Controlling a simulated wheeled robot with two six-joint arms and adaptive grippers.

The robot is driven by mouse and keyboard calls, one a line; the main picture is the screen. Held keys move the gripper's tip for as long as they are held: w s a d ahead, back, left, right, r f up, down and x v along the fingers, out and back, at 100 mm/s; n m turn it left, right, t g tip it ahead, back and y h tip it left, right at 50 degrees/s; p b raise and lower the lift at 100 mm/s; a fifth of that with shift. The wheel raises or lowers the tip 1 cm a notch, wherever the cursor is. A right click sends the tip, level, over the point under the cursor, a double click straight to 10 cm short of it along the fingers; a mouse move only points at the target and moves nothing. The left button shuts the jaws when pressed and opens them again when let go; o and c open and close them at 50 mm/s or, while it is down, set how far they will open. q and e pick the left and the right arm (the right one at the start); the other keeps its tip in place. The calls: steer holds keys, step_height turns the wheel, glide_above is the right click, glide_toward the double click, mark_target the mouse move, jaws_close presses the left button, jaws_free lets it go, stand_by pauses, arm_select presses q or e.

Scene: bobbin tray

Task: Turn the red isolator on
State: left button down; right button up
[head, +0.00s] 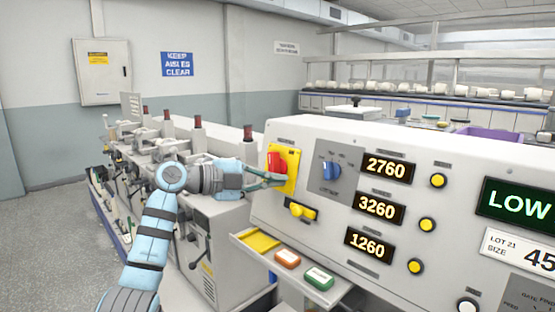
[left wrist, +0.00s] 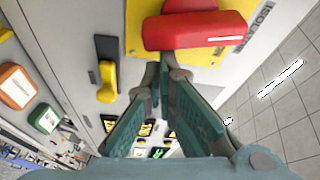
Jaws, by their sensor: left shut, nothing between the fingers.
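The red isolator (head: 276,162) is a red handle on a yellow plate (head: 292,158) at the left end of the control panel. In the left wrist view the handle (left wrist: 195,30) is a thick red bar with a white mark, lying across the yellow plate (left wrist: 205,55). My left gripper (head: 282,180) is shut and empty, its tips at the lower part of the plate. In the left wrist view its tips (left wrist: 163,68) meet just below the handle; I cannot tell whether they touch it. My right gripper is not in view.
A yellow lever switch (head: 299,211) sits just below the plate, and a blue knob (head: 331,171) to its right. Machines with spindles stand to the left.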

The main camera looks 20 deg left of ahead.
arm_select(q)
steer(key=shift+a+f+m, duration=0.2)
steer(key=shift+m, duration=0.4)
steer(key=shift+a+f, duration=0.1)
steer(key=shift+f, duration=0.05)
steer(key=shift+s+d+f, duration=0.1)
steer(key=shift+s+d, duration=0.05)
steer(key=shift+d, duration=0.3)
steer(key=s+a+r+b, duration=0.2)
steer(key=s+a, duration=0.1)
steer(key=s, duration=0.5)
steer(key=shift+s+a+r, duration=0.2)
steer(key=shift+s+a, duration=0.05)
steer(key=shift+a, duration=0.1)
